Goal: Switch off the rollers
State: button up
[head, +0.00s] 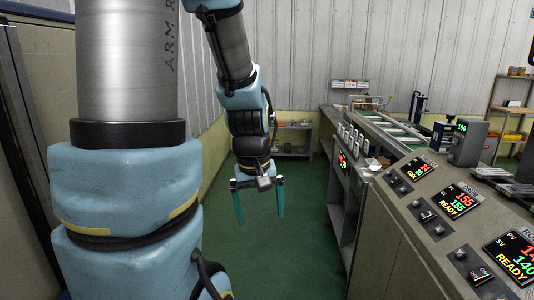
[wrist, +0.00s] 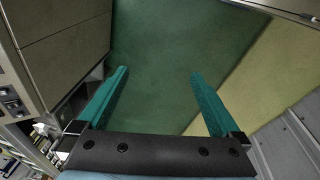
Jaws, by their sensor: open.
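The control panel (head: 433,205) slopes along the right side of the head view. Its displays include a drum display (head: 457,200) reading 155 over 155 with READY, and a partly cut-off display (head: 518,256) at the lower right, labelled RO. Below the cut-off display is a switch (head: 481,276) marked ON. Another switch (head: 427,215) sits by the drum display. My gripper (head: 259,204) hangs fingers down over the floor, left of the panel and apart from it. Its two teal fingers are wide apart and empty, as the wrist view (wrist: 160,90) also shows.
A grey machine cabinet (head: 388,240) stands under the panel. A conveyor (head: 395,130) runs behind it. A shelf (head: 294,138) stands by the back wall, and a tall cabinet (head: 32,160) is at the left. The green floor (head: 280,250) between is clear.

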jog(key=a+m, duration=0.1)
jog(key=s+a+f+m, duration=0.1)
jog(key=a, duration=0.1)
jog(key=s+a+m, duration=0.1)
jog(key=a, duration=0.1)
jog(key=shift+s+a+f+y, duration=0.1)
jog(key=shift+a+f+y, duration=0.1)
jog(key=shift+y, duration=0.2)
